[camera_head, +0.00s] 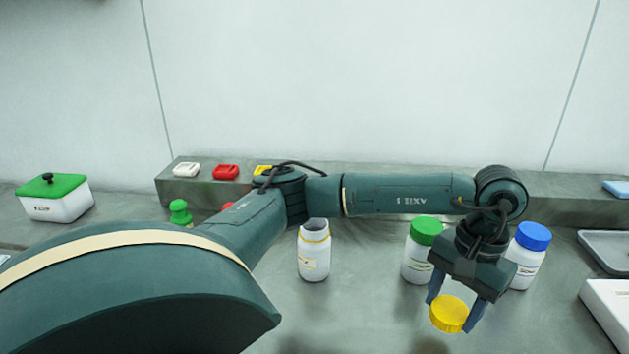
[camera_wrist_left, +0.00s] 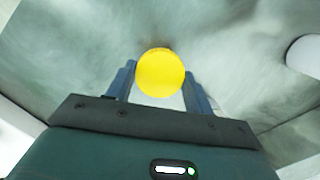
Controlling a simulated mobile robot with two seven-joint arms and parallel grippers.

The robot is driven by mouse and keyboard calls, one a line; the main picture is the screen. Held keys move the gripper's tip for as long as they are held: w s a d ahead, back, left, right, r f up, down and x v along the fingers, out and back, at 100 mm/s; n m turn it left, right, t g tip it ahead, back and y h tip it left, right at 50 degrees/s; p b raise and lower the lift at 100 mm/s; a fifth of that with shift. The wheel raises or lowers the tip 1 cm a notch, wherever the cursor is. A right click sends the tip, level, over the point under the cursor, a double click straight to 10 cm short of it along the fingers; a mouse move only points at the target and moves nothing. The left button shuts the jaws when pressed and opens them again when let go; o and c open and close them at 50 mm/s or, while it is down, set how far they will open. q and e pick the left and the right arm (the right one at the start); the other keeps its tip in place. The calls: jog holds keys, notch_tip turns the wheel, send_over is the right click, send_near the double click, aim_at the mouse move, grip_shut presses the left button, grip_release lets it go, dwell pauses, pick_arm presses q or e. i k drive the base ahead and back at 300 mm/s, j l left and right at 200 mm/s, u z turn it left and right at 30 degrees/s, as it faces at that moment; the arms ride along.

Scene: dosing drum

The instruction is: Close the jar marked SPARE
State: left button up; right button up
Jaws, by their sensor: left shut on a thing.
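My left gripper (camera_head: 457,306) is shut on a yellow lid (camera_head: 449,314) and holds it in front of the green-lidded and blue-lidded jars. In the left wrist view the yellow lid (camera_wrist_left: 160,73) sits between the two fingers (camera_wrist_left: 160,85). A white jar (camera_head: 314,257) without a lid stands upright on the counter, left of the gripper, its mouth open and a yellow band at its neck. Its label is too small to read, so I cannot tell whether it says SPARE. My right gripper is not in view.
A green-lidded jar (camera_head: 420,258) and a blue-lidded jar (camera_head: 527,256) stand close behind the gripper. A white box with a green lid (camera_head: 56,199) is at the left. A grey tray (camera_head: 606,268) is at the right. The counter between the open jar and gripper is clear.

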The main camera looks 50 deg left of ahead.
aim_at(313, 238)
jog(key=k+l, duration=0.25)
jog(key=k, duration=0.25)
jog(key=u, duration=1.25)
